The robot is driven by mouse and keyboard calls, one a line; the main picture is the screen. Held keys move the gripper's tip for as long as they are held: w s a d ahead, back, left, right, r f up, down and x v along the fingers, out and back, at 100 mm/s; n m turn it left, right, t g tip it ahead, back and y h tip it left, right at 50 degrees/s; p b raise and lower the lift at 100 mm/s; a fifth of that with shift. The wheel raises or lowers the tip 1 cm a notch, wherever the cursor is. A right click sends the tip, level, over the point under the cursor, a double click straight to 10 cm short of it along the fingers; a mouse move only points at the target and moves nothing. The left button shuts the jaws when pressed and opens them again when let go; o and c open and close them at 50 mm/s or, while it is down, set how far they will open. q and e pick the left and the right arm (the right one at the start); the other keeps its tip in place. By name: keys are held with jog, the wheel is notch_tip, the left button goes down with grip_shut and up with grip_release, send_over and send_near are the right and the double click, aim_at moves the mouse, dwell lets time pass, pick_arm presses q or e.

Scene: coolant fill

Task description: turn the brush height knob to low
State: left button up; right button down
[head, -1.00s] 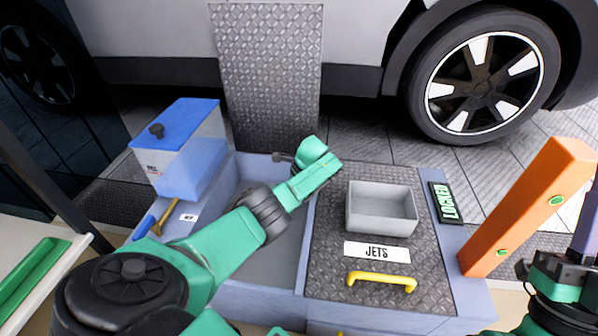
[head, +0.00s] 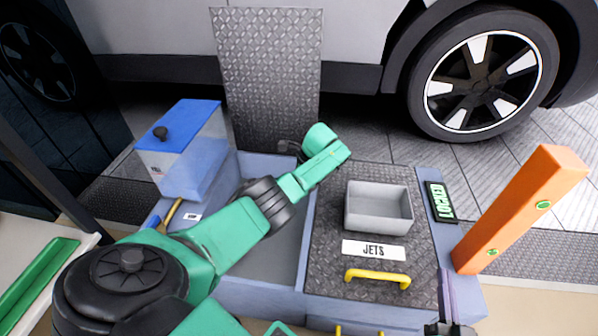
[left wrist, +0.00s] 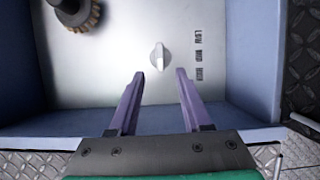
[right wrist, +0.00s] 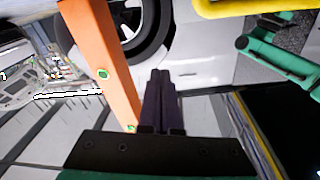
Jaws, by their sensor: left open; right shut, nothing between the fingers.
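The brush height knob (left wrist: 158,57) is a small pale knob on a light metal panel (left wrist: 125,40) in the left wrist view. Its ridge stands about upright in that picture. Three small dark labels (left wrist: 198,57) are stacked to its right, too small to read. My left gripper (left wrist: 160,73) is open, its purple fingers pointing at the knob, one to each side below it; contact cannot be told. In the head view my left arm hides the knob. My right gripper (head: 446,275) is shut and empty at the lower right; it also shows in the right wrist view (right wrist: 159,74).
A round brush (left wrist: 78,14) is at the panel's upper left. Blue walls (left wrist: 255,60) enclose the panel. In the head view, a grey bin (head: 379,215) and a yellow handle (head: 377,277) are on the JETS lid. An orange post (head: 520,210) stands at right, a blue-lidded tank (head: 185,150) at left.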

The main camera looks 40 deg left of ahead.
pick_arm(q)
jog(key=p+v, duration=0.2)
jog(key=v, duration=0.4)
jog(key=shift+p, duration=0.4)
pick_arm(e)
jog(key=s+f+g+h, duration=0.1)
jog(key=s+f+g, duration=0.4)
jog(key=s+f, duration=0.4)
jog(key=shift+s+a+f, duration=0.4)
jog(key=shift+f, duration=1)
pick_arm(q)
jog(key=shift+r, duration=0.1)
